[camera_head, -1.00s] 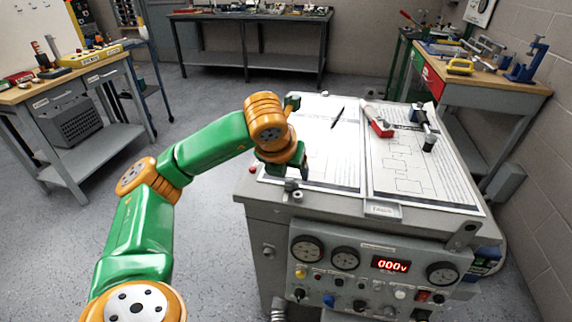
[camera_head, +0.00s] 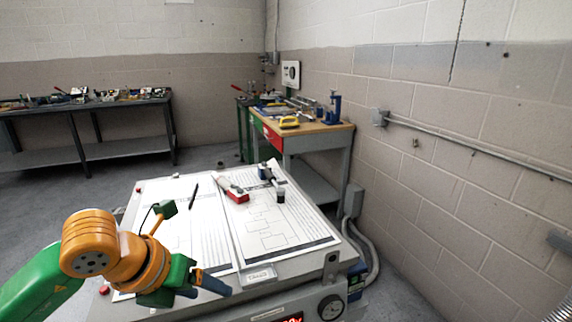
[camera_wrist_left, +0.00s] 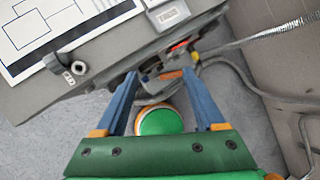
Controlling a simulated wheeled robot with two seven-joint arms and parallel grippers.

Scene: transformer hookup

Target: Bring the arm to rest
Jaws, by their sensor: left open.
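My left arm, green with orange joints, comes in from the lower left in the head view. Its gripper (camera_head: 212,284) has blue fingers that point right, in front of the left printed sheet in the picture. In the left wrist view the two blue fingers (camera_wrist_left: 160,82) stand apart with nothing held between them. Beyond them are the bench edge, cables and the floor. I cannot tell how high the gripper is above the bench. My right gripper is not in view.
The grey test bench (camera_head: 325,262) carries printed sheets (camera_head: 290,240), a pen (camera_head: 194,196) and a red-and-white tool (camera_head: 230,187). A wooden-topped workbench (camera_head: 325,131) stands behind it by the right wall. A dark table (camera_head: 90,152) stands at the back left, with open floor before it.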

